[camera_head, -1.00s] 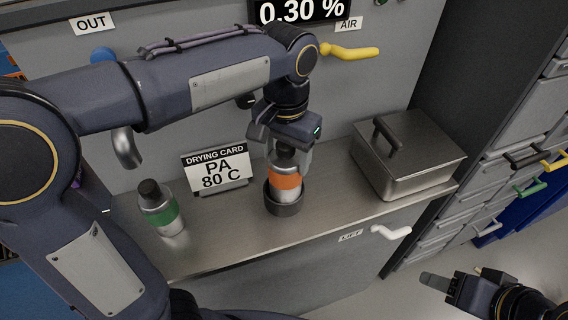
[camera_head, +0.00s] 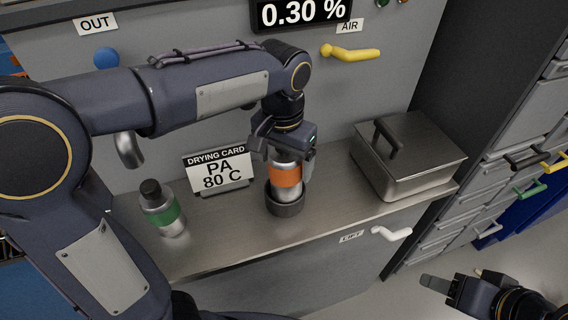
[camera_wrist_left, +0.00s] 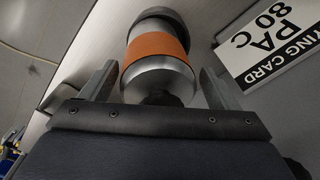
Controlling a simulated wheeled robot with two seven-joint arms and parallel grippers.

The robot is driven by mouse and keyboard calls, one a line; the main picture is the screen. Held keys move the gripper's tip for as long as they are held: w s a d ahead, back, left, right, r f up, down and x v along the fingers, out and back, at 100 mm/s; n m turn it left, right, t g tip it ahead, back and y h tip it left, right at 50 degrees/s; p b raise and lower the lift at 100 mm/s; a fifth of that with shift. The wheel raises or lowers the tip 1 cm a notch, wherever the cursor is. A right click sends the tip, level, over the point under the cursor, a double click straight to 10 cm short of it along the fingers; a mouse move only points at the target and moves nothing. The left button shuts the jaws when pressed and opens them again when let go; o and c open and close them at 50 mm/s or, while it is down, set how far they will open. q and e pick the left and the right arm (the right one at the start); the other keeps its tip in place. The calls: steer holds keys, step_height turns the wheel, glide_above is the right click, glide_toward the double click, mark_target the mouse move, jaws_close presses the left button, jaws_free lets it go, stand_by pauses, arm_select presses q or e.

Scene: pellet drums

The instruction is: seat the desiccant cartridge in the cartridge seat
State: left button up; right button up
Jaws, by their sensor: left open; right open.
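The desiccant cartridge with an orange band (camera_head: 285,175) stands upright in the dark round cartridge seat (camera_head: 285,206) on the steel shelf. My left gripper (camera_head: 283,160) is open just above and around its top. In the left wrist view, the cartridge (camera_wrist_left: 155,50) sits between the two spread fingers, with a gap on each side. A second cartridge with a green band (camera_head: 163,213) stands on the shelf to the left. My right gripper (camera_head: 440,283) is open and empty at the lower right, away from the shelf.
The drying card (camera_head: 219,172) stands behind and left of the seat. A lidded steel box (camera_head: 410,158) is at the shelf's right. A yellow air handle (camera_head: 350,52) sticks out of the panel above. A white lift handle (camera_head: 391,233) is below the front edge.

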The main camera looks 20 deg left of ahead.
arm_select(q)
step_height(320, 180, up, 10)
steer(key=shift+s+d+r+p, duration=0.15)
steer(key=shift+r+p, duration=0.1)
steer(key=shift+p, duration=0.5)
steer(key=s+a+f+n+t+h, duration=0.25)
steer(key=s+a+f, duration=0.35)
steer(key=s+a, duration=0.3)
steer(key=s+f+n+t+h, duration=0.1)
steer(key=s+f+n+t, duration=0.1)
steer(key=s+f, duration=0.5)
steer(key=shift+s+f+t, duration=0.15)
steer(key=shift+f+t, duration=0.1)
steer(key=shift+t, duration=0.1)
steer(key=shift+a+n, duration=0.15)
steer(key=shift+n, duration=0.1)
